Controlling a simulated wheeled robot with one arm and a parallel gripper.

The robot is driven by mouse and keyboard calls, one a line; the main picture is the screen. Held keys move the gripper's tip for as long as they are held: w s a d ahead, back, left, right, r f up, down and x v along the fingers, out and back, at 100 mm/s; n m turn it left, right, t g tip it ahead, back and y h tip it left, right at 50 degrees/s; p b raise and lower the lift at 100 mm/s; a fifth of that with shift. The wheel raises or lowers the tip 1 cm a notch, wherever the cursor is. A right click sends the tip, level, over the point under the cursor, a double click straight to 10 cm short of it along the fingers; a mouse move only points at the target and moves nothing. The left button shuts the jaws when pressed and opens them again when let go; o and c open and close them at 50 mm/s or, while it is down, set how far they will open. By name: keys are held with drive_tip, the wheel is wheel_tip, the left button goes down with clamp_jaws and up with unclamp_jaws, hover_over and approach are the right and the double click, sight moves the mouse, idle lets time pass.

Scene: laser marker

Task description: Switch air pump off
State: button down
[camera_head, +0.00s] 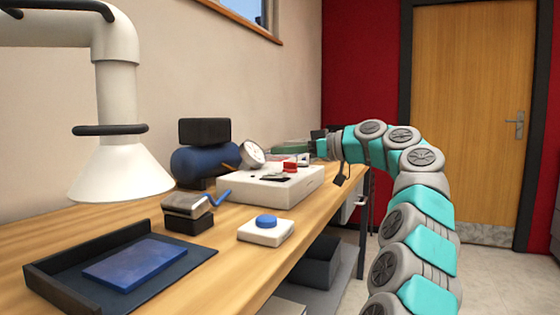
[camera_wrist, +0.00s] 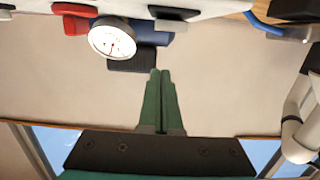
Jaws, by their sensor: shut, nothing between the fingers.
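The air pump is most likely the blue tank (camera_head: 200,162) with a black box (camera_head: 204,131) on top, at the back of the bench. Its blue body also shows in the wrist view (camera_wrist: 154,36), upside down, partly behind the round gauge (camera_wrist: 112,38). In front of it stands a white control box (camera_head: 268,188) with a red switch part (camera_head: 290,166), also in the wrist view (camera_wrist: 75,22). My gripper (camera_head: 274,147) is shut and empty, its green fingers (camera_wrist: 160,72) above the far end of the white box. I cannot tell the switch's position.
A white fume hood (camera_head: 120,170) hangs over the left of the bench. A blue-handled metal device (camera_head: 188,207), a white box with a blue button (camera_head: 265,231) and a black tray (camera_head: 195,262) with a blue plate lie nearer. Bare wood separates them.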

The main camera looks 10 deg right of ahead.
drive_tip(key=s+d+r+p, duration=0.1)
drive_tip(key=s+d+r, duration=0.2)
drive_tip(key=d, duration=0.3)
drive_tip(key=shift+s, duration=0.9)
drive_tip(key=shift+s+d, duration=0.1)
